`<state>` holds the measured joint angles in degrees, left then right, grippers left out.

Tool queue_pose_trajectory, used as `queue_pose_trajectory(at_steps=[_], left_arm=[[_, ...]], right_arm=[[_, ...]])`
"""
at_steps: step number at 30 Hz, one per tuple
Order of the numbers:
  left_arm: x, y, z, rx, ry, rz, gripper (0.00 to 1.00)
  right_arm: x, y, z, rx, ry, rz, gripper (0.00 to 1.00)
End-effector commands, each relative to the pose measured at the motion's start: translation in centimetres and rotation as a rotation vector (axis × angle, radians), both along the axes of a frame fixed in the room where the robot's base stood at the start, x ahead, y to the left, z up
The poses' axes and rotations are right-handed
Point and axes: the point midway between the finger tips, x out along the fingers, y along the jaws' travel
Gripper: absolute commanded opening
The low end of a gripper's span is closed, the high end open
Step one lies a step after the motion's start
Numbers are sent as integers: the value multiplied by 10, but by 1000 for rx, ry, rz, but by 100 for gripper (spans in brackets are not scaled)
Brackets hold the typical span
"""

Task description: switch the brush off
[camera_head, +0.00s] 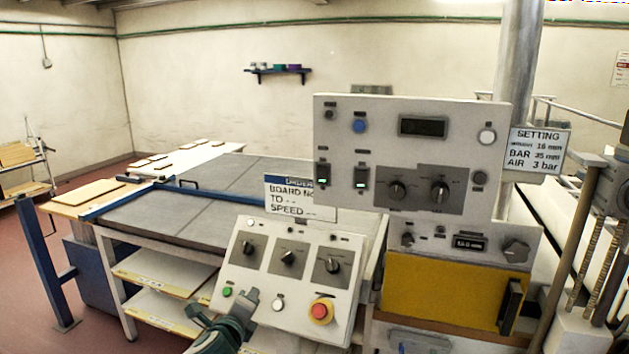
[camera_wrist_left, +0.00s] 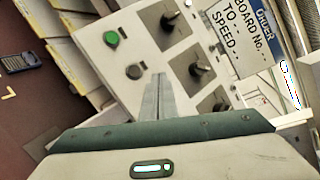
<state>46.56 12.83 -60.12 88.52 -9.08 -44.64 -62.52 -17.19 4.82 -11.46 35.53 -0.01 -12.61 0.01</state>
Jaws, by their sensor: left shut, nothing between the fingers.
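A sloped grey control panel (camera_head: 246,265) carries three black rotary knobs: left (camera_head: 249,248), middle (camera_head: 288,257) and right (camera_head: 332,265). Below them are a green button (camera_head: 227,291), a white button (camera_head: 278,303) and a red stop button (camera_head: 320,310) on yellow. I cannot read which control is for the brush. My left gripper (camera_head: 252,297) is shut and empty, in front of the panel between the green and white buttons. My right gripper is not in view.
An upper panel (camera_head: 440,112) holds two green-lit rocker switches, knobs and a blue button (camera_head: 360,125). A yellow-fronted unit (camera_head: 440,290) is below it. An order sign (camera_head: 300,198) stands behind the sloped panel. A grey-topped table (camera_head: 190,215) lies to the left.

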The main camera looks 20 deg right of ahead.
Motion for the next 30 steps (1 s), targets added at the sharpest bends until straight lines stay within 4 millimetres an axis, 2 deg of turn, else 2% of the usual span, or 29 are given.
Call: queue_pose_trajectory(at_steps=[1, 5, 8, 12, 16, 18, 22, 30], left_arm=[[-1, -6, 19, 27, -36, -18, 0], [-9, -23, 69, 122, -143, -70, 0], [-22, -38, 116, 223, -254, -118, 0], [-53, -61, 190, 409, -453, -189, 0], [-86, -75, 240, 574, -621, -234, 0], [-101, -79, 259, 648, -691, -248, 0], [-120, -83, 279, 742, -779, -264, 0], [-129, -85, 287, 787, -819, -270, 0]], right_arm=[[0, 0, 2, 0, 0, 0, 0], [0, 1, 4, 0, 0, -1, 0], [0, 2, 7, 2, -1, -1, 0], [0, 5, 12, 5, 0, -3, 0], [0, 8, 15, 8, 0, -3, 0], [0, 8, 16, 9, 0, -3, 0], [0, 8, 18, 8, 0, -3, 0], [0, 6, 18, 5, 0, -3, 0]])
